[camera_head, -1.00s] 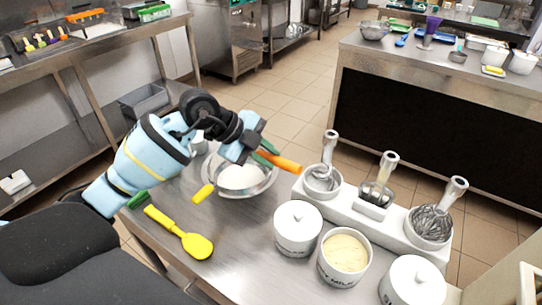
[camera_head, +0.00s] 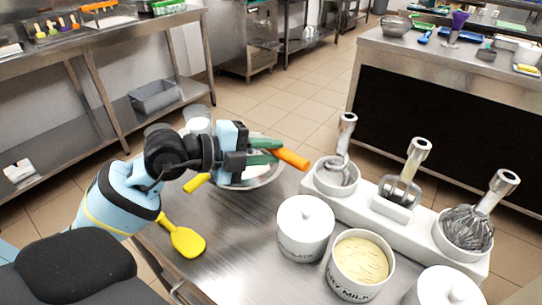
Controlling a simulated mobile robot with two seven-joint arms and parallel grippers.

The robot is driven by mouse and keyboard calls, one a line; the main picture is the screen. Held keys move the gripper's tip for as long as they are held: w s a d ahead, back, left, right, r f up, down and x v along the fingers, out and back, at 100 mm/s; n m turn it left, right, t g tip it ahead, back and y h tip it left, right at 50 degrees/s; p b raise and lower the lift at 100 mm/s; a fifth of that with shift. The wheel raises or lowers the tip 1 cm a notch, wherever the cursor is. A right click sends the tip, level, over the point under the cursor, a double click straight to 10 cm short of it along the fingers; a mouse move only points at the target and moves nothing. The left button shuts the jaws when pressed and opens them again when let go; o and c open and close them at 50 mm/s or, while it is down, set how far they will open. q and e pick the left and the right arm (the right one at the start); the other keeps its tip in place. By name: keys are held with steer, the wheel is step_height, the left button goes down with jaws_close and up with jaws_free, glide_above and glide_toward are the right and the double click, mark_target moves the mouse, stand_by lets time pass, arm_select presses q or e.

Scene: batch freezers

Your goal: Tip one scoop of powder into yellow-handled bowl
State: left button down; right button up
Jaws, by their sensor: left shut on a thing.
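The metal bowl (camera_head: 268,181) with a yellow handle (camera_head: 196,183) stands on the steel table. My left gripper (camera_head: 268,151) is above the bowl and hides much of it. It is shut on an orange handle (camera_head: 292,159) that sticks out to the right of the green fingers. The head of that tool is hidden, so I cannot tell what it holds. An open white tub of pale yellow powder (camera_head: 361,257), its label partly reading "MILK", stands at the front right of the bowl. My right gripper is not in view.
A yellow spatula (camera_head: 186,240) lies left of centre on the table. A lidded white jar (camera_head: 305,226) stands beside the open tub, another (camera_head: 445,288) at front right. A white holder (camera_head: 405,228) with whisk-like tools lines the right. Bare table lies before the bowl.

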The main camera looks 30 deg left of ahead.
arm_select(q)
steer(key=shift+s+f+m+t+h+b, duration=0.1)
steer(key=shift+f+m+t+h+b, duration=0.35)
steer(key=shift+b, duration=0.6)
steer(key=shift+r+t, duration=0.2)
steer(key=shift+t, duration=0.05)
stand_by(0.5)
